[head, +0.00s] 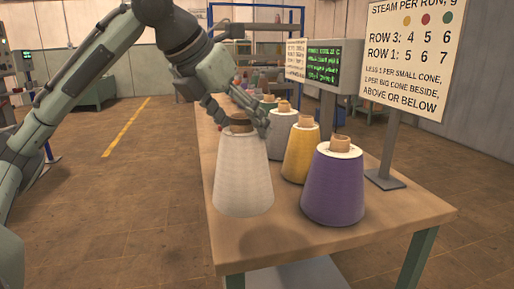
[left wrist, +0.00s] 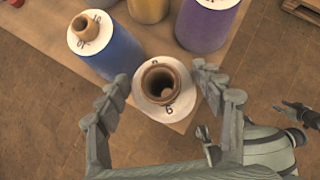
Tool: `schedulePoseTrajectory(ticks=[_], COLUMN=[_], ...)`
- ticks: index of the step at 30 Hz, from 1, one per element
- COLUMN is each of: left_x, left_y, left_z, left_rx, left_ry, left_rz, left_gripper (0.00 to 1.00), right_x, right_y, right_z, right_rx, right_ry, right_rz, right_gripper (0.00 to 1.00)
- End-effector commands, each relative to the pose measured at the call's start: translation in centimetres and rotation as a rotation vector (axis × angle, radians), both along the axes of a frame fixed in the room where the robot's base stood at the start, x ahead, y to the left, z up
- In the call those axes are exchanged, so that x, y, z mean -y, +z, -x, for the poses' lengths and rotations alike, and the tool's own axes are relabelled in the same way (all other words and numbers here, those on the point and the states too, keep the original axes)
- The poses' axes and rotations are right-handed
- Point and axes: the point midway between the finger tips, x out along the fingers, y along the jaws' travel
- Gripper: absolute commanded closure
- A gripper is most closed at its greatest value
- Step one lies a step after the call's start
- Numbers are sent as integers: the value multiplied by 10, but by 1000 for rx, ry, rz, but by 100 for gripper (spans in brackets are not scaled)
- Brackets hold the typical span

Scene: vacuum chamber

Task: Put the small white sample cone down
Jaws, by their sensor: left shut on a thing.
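The white cone (head: 243,178) has a pale tapered body and a brown neck. My left gripper (head: 240,116) is shut on its upper end, with fingers on both sides of the neck. The cone hangs upright near the table's left edge, and a dark shadow lies on the table below it, apart from its base. In the left wrist view the white cone's top (left wrist: 164,95) shows from above between the fingers (left wrist: 162,84), its lower body mostly hidden. A dark forked part at the right of that view may be my right gripper (left wrist: 299,115); its state is unclear.
On the wooden table (head: 385,215) stand a purple cone (head: 333,188), a yellow cone (head: 299,155) and a grey cone (head: 281,134). A blue cone (left wrist: 108,48) shows in the left wrist view. A sign (head: 408,50) and a screen (head: 324,64) stand behind. The front of the table is bare.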

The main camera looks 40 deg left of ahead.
Motion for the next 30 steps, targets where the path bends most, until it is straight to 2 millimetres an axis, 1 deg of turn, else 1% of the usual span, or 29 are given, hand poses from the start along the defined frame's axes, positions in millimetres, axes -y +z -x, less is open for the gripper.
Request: schedulePoseTrajectory(ticks=[1, 4, 8, 11, 13, 15, 17, 21, 27, 30], left_x=[6, 11, 15, 14, 14, 14, 14, 15, 15, 15], left_y=[-5, -13, -18, -29, -41, -51, -56, -59, -58, -62], left_z=[-9, -21, -28, -29, -29, -29, -29, -29, -29, -29], left_rx=[2, 2, 4, 2, 1, 0, 1, 4, 4, 3], left_ry=[-3, 1, 2, 4, 4, 3, 3, 2, 2, 2], left_rz=[2, 2, 1, 0, -2, -2, -2, 0, 0, 0], left_gripper=[82, 82, 82, 82, 82, 82, 82, 82, 82, 82], right_x=[-1, -2, -3, -3, -1, 0, 0, 0, 0, 0], right_y=[0, 0, 1, 0, 14, 22, 26, 31, 31, 30], right_z=[0, -1, -2, -3, -6, -6, -5, -4, -4, -4], right_rx=[1, 4, 8, 7, 22, 26, 25, 24, 23, 23], right_ry=[1, 1, 0, -2, -3, -3, -4, -3, -3, -3], right_rz=[-1, -3, -5, -5, 3, 8, 10, 12, 12, 12], right_gripper=[60, 60, 60, 60, 60, 60, 60, 60, 60, 60])
